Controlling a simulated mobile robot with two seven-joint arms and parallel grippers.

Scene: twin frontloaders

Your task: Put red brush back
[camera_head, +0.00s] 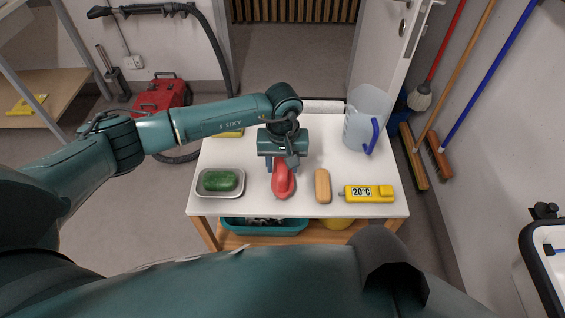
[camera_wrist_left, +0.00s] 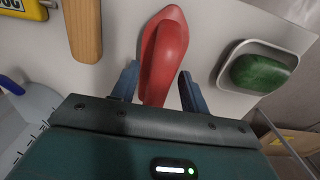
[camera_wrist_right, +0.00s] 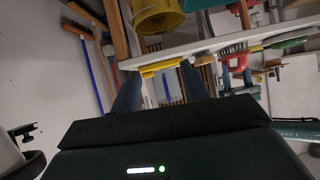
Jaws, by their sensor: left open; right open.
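The red brush (camera_head: 283,183) lies on the white table (camera_head: 240,150), handle side up, between a metal tray and a wooden block. My left gripper (camera_head: 282,163) is over its far end, pointing down. In the left wrist view, the open fingers (camera_wrist_left: 158,82) stand on either side of the red brush (camera_wrist_left: 163,50), with gaps to it.
The metal tray (camera_head: 203,190) holds a green sponge (camera_head: 219,181). A teal bin (camera_head: 265,227) sits below the tabletop. Brooms (camera_head: 438,160) lean at the right wall.

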